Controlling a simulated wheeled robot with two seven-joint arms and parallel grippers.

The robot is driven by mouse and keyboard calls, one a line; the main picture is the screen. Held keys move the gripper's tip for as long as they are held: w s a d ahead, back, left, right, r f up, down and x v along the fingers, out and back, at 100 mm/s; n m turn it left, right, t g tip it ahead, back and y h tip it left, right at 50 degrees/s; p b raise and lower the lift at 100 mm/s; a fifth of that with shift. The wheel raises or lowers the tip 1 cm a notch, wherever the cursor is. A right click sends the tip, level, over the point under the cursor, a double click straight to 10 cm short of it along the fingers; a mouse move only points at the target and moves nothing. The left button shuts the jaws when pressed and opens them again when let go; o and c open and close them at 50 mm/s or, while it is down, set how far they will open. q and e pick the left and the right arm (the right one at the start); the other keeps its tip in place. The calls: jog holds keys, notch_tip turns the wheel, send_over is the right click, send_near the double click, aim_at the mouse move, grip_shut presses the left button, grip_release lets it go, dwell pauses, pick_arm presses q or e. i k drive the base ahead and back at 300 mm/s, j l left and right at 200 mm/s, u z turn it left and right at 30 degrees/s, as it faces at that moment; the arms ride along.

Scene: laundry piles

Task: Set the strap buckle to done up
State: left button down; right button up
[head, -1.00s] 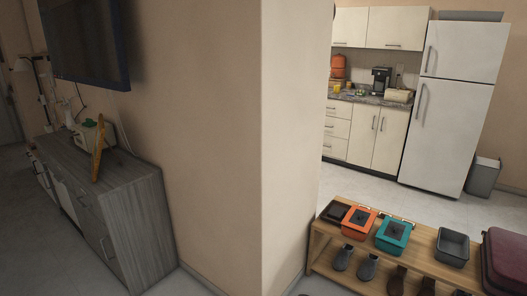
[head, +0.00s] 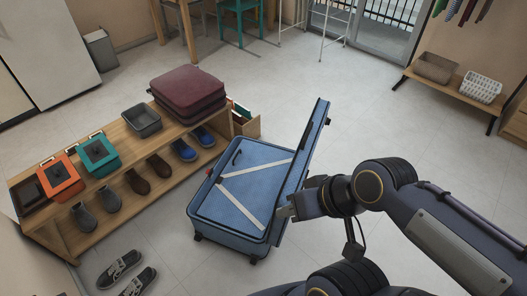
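A blue suitcase (head: 212,240) stands open on the floor in the middle of the head view, its lid (head: 305,150) raised on the right side. Two pale straps (head: 240,206) cross its inside and run together near the left side in a V shape. The strap buckle is too small to make out, so I cannot tell whether it is done up. My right gripper (head: 284,212) is at the suitcase's right side, by the base of the lid; whether it touches is unclear. Its fingers are small and partly hidden. My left gripper is out of view.
A wooden shoe bench (head: 68,244) on the left carries boxes, a grey bin (head: 141,121) and a maroon suitcase (head: 187,90). Loose shoes (head: 120,268) lie on the floor in front. Open floor lies beyond the blue suitcase.

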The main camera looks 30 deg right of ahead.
aim_at(210, 172)
jog(key=i+j+z, duration=0.15)
jog(key=z, duration=0.25)
jog(key=i+j+z, duration=0.2)
jog(key=z, duration=0.2)
jog(key=i+j+z, duration=0.2)
jog(key=z, duration=0.25)
jog(key=j+z, duration=0.4)
jog(key=i+j+z, duration=0.15)
jog(key=j+z, duration=0.4)
jog(key=i+j, duration=0.05)
jog(key=j, duration=0.05)
